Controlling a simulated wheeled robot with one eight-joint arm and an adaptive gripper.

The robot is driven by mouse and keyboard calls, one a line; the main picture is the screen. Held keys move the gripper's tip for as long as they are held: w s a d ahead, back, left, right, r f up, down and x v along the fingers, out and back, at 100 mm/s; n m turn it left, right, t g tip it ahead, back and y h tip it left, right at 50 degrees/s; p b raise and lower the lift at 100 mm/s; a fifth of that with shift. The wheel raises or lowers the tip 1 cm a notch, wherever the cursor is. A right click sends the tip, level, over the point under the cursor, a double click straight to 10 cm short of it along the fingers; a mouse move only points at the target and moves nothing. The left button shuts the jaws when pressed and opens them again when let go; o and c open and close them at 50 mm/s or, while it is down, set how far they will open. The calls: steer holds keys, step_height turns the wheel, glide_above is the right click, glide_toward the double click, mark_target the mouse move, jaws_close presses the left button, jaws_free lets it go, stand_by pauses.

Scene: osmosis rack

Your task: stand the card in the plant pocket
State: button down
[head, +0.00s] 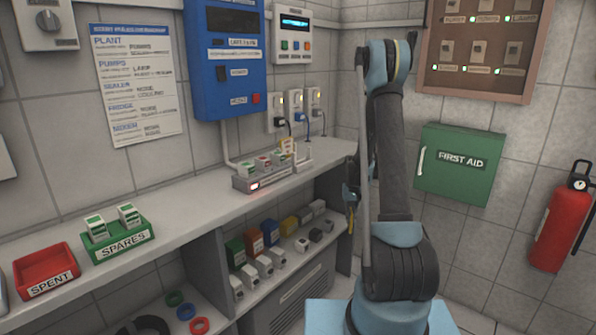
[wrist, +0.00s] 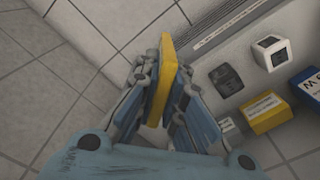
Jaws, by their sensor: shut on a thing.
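The thin yellow card (wrist: 163,75) is held edge-up between the fingers of my gripper (wrist: 160,95) in the wrist view, its far end standing out past the fingertips. In the head view my gripper (head: 351,196) hangs past the right end of the shelf, partly hidden by my own arm, with a bit of the yellow card (head: 350,221) showing below it. I cannot pick out a pocket marked plant. A brown board (head: 477,92) on the right wall bears several small labelled holders, their lettering mostly too small to read.
The long shelf (head: 185,205) carries a red SPENT tray (head: 46,270), a green SPARES tray (head: 118,241) and a grey cartridge unit (head: 262,181). Several boxes stand on the lower shelf. A green first aid box (head: 459,165) and a fire extinguisher (head: 562,225) are at right.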

steer(key=w+d+r+m, duration=0.1)
steer(key=w+r+m, duration=0.15)
steer(key=r, duration=0.95)
steer(key=w+d+r+m, duration=0.1)
steer(key=w+r+m, duration=0.15)
steer(key=r, duration=0.95)
steer(key=s+a+r+m, duration=0.1)
steer(key=s+a+r, duration=0.2)
steer(key=a+r, duration=0.4)
steer(key=s+a+r+m, duration=0.2)
steer(key=s+a+r, duration=0.2)
steer(key=a+r, duration=0.3)
steer(key=s+a+r, duration=0.5)
steer(key=s+a, duration=0.2)
steer(key=a, duration=0.2)
steer(key=shift+a+r, duration=0.3)
steer(key=shift+r, duration=0.1)
steer(key=shift+f, duration=4.8)
